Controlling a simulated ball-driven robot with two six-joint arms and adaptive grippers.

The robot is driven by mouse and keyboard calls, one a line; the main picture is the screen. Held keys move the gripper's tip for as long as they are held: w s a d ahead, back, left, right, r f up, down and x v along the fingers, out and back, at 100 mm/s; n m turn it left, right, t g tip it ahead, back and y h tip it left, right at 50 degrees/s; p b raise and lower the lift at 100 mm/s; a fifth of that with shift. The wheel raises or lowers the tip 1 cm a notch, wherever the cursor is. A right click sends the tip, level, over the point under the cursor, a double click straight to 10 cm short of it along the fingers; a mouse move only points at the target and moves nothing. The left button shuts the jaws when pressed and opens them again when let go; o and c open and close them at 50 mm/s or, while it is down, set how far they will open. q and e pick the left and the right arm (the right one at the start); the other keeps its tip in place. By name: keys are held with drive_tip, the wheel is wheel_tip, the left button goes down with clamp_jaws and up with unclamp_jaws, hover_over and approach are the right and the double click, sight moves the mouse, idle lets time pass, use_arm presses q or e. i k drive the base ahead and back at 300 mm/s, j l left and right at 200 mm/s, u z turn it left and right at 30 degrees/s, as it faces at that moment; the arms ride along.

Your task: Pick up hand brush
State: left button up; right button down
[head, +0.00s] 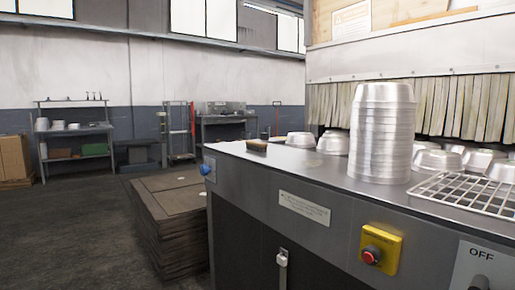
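A small hand brush (257,145) with a tan-brown body lies on the metal counter (290,162) near its far left corner, in the head view. It is small in the picture, so its bristles and handle are hard to tell apart. Neither of my grippers is in view.
A tall stack of metal pans (381,135) stands on the counter right of the brush. Several loose pans (333,142) lie behind, before a strip curtain (440,108). A wire rack (468,193) lies at right. Stacked brown boards (170,220) stand left of the machine; open floor (75,235) lies further left.

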sight(255, 146)
drive_tip(key=z, duration=0.55)
drive_tip(key=i+j+z, duration=0.6)
drive_tip(key=j, duration=0.15)
drive_tip(key=i+j+z, duration=0.25)
drive_tip(key=j, duration=0.2)
